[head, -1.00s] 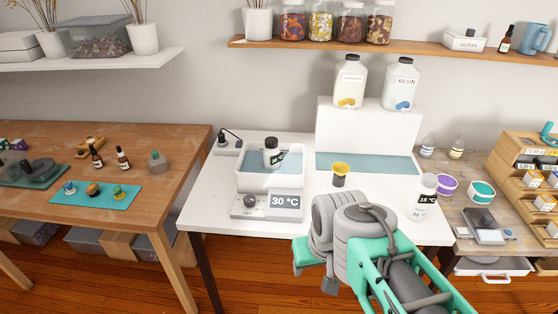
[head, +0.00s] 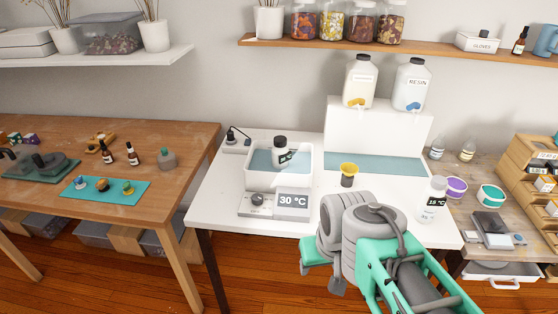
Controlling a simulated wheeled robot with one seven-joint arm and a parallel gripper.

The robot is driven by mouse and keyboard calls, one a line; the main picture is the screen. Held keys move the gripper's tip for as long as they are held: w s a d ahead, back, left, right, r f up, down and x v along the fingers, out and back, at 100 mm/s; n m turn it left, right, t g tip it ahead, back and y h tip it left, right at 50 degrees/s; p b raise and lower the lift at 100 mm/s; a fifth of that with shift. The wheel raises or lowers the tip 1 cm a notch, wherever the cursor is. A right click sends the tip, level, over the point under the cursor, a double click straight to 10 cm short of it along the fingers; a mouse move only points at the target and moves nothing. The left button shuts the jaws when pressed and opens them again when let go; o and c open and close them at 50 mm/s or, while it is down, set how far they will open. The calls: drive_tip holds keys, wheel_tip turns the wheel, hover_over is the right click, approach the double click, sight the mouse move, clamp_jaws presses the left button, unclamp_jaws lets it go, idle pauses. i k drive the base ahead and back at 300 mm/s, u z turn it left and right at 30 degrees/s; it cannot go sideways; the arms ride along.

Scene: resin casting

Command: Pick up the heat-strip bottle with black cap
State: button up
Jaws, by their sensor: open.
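The heat-strip bottle with a black cap (head: 281,146) is white with a dark strip on its side. It stands a little tilted in the white water bath (head: 262,181), its lower part hidden by the bath. Another bottle (head: 433,203), with a pale cap and a strip reading 15 °C, stands at the right of the white table. My gripper (head: 322,268) is at the table's front edge, in front of and right of the bath, apart from both bottles. It is open; my own wrist hides much of it.
The bath's display (head: 293,202) reads 30 °C. A yellow-topped cup (head: 348,174) stands between bath and right bottle. Two resin jugs (head: 360,82) sit on the white stand behind. A wooden table (head: 60,150) is at left, a drawer unit (head: 535,170) at right.

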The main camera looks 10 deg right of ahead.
sight(281, 155)
drive_tip(key=z, duration=0.35)
drive_tip(key=i, duration=0.35)
drive_tip(key=u, duration=2.55)
